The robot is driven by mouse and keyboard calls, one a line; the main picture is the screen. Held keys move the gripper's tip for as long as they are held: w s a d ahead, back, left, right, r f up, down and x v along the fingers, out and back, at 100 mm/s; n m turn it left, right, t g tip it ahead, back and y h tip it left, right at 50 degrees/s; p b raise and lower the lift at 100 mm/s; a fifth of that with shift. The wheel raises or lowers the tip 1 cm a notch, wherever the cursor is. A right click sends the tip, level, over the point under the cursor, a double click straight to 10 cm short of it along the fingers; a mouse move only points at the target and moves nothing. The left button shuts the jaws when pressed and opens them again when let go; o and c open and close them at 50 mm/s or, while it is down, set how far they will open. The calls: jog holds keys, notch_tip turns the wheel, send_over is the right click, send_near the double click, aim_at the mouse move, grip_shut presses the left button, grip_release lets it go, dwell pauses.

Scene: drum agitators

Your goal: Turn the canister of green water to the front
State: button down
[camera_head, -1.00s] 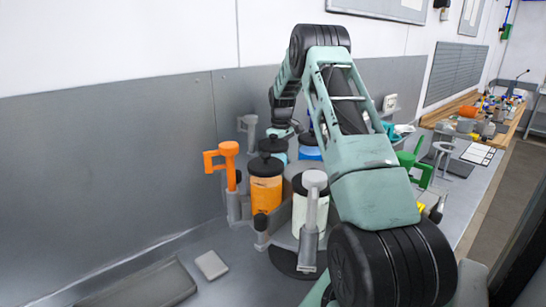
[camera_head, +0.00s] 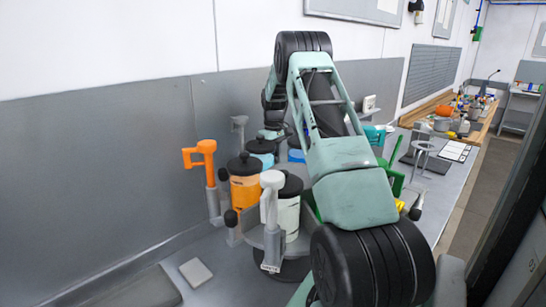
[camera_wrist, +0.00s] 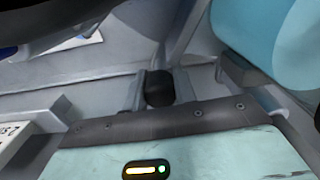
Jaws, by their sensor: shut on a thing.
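A round carousel (camera_head: 250,236) carries several black-lidded canisters: orange (camera_head: 244,190), pale whitish (camera_head: 289,215) and light blue (camera_head: 262,148). A blue canister (camera_head: 297,156) shows partly beside my arm. A green sliver (camera_head: 309,194) beside the pale canister is mostly hidden by my arm; I cannot tell whether it is the green water canister. My gripper (camera_wrist: 158,90) is shut on a small black knob (camera_wrist: 158,84) in the wrist view, low between the canisters. The light blue canister (camera_wrist: 275,42) stands close on the right there. In the head view my gripper is largely hidden behind the canisters.
An orange agitator handle (camera_head: 203,160) stands left of the carousel, a whitish one (camera_head: 272,190) in front, and a green one (camera_head: 396,180) right of my arm. A grey wall is close behind. A flat grey block (camera_head: 195,272) lies at front left.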

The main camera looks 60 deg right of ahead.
jog(key=shift+r, duration=0.15)
jog(key=c, duration=1.1)
grip_release()
notch_tip(320, 180, up, 17)
jog(key=b, duration=0.3)
jog(key=shift+r+b, duration=0.15)
jog(key=shift+b, duration=0.25)
